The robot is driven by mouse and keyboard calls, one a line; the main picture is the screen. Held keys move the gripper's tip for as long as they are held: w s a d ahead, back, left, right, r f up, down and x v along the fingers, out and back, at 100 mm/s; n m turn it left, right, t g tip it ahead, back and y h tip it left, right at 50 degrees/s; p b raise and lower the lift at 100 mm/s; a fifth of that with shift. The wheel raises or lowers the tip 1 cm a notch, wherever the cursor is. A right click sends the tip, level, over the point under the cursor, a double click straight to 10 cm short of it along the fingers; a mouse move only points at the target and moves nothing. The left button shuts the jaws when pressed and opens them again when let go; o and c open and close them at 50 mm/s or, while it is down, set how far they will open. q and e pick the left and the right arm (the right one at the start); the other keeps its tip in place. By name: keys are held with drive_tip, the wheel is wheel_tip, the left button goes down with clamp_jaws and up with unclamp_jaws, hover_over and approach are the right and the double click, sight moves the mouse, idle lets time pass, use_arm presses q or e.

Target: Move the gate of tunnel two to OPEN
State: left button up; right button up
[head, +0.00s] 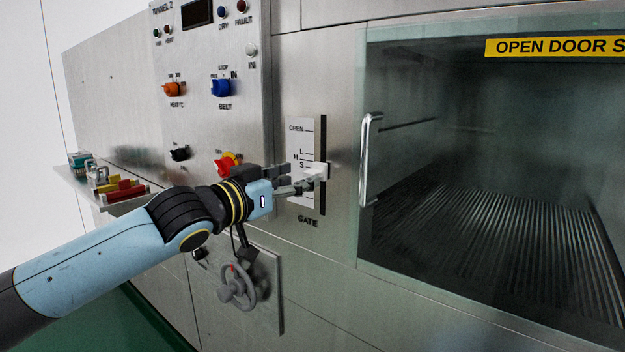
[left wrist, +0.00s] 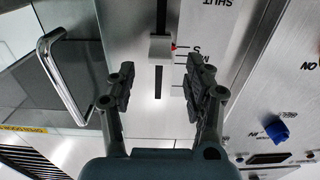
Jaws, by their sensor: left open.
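The gate handle (head: 316,171) is a pale block on a dark vertical slot (head: 323,135), beside a scale plate (head: 300,140) marked OPEN at the top, then L, M, S. It sits near the S mark, low on the scale. In the left wrist view, which is turned over, the handle (left wrist: 160,47) shows with a red pointer near S and SHUT beyond. My left gripper (head: 291,180) is open and close to the handle. In the wrist view the handle lies just above the gap between the fingers (left wrist: 160,72); I cannot tell whether they touch it. My right gripper is not in view.
A glass door with a bar handle (head: 367,160) is right of the slot. The control panel (head: 205,120) with an orange knob (head: 174,89), blue knob (head: 222,88) and red-yellow switch (head: 227,163) is left. A grey handwheel (head: 237,288) is below. A shelf (head: 125,203) holds small coloured items.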

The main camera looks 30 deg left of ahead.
sight(308, 175)
use_arm(q)
drive_tip(key=w+b, duration=0.1)
drive_tip(key=w, duration=0.4)
drive_tip(key=shift+w+d, duration=0.1)
drive_tip(key=shift+d, duration=0.1)
clamp_jaws()
idle(0.3)
